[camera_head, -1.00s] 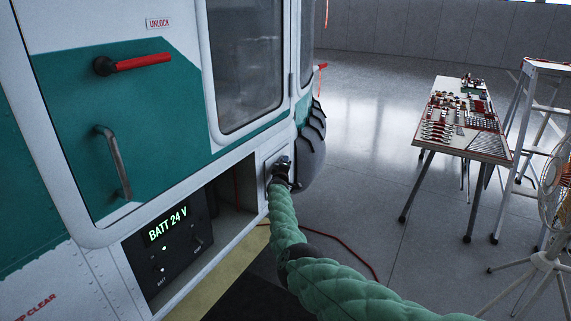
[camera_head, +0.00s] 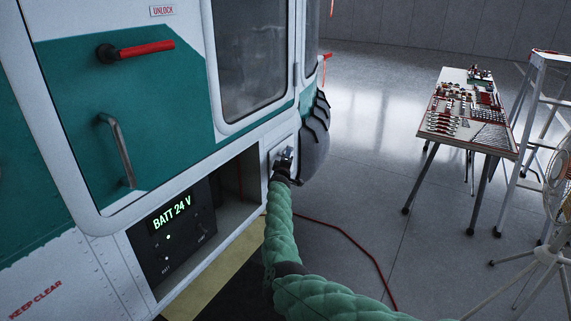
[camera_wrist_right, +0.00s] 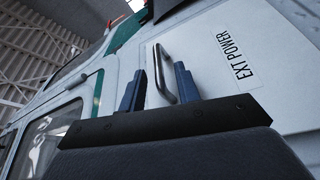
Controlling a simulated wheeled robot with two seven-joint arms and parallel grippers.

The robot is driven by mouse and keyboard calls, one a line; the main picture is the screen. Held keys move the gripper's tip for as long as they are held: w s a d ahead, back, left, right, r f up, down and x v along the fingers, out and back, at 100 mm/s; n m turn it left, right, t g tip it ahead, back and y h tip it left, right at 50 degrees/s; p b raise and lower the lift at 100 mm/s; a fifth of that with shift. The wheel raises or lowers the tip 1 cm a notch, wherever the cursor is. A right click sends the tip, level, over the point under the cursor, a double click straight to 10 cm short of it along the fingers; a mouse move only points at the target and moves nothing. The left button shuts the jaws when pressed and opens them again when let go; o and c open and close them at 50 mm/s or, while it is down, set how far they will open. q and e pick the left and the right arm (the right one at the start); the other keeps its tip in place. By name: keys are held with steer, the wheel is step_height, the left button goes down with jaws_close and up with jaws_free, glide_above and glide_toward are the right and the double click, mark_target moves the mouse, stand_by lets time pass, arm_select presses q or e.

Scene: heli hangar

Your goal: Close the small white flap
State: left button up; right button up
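The small white flap (camera_head: 270,158) is at the right end of the open battery compartment, low on the helicopter's side. In the right wrist view, the white panel (camera_wrist_right: 210,65) carries the words EXT POWER and a grey metal handle (camera_wrist_right: 163,74). My right gripper (camera_head: 285,158) is at the flap, at the end of my green padded arm. In the wrist view its two blue-grey fingers (camera_wrist_right: 159,88) are apart, with the handle showing between them. I cannot tell whether they touch it. My left gripper is out of view.
The open compartment (camera_head: 242,190) holds a panel reading BATT 24 V (camera_head: 172,213). A red door handle (camera_head: 145,50) is above. A tool table (camera_head: 463,145), a stepladder (camera_head: 520,130) and a fan (camera_head: 558,185) stand right. A red cable (camera_head: 350,240) lies on the floor.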

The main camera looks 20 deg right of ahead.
steer(key=s+a+f+m+g+y+b, duration=0.1)
steer(key=s+a+f+g+y, duration=0.1)
steer(key=s+f, duration=1.15)
steer(key=s+a+f+g+y, duration=0.25)
steer(key=s+f, duration=0.85)
steer(key=f, duration=0.6)
steer(key=s+a+f+m+g+y+b, duration=0.1)
steer(key=s+a+f+g+y, duration=0.15)
steer(key=s+f, duration=1.1)
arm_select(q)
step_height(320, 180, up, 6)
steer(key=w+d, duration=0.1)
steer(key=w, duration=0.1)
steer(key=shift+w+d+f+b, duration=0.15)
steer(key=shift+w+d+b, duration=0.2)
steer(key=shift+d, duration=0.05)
arm_select(e)
steer(key=s+a+f+m+g, duration=0.1)
steer(key=s+f, duration=0.6)
steer(key=s, duration=0.9)
steer(key=s+a+f+m+g+y, duration=0.1)
steer(key=s+a+f+g, duration=0.3)
steer(key=s, duration=1.2)
steer(key=s+a+f+m+g+y, duration=0.1)
steer(key=s+a+f+m+g, duration=0.2)
steer(key=s+f, duration=0.8)
steer(key=s+a, duration=0.1)
steer(key=s, duration=0.4)
steer(key=shift+s+a, duration=0.15)
steer(key=shift+a, duration=0.2)
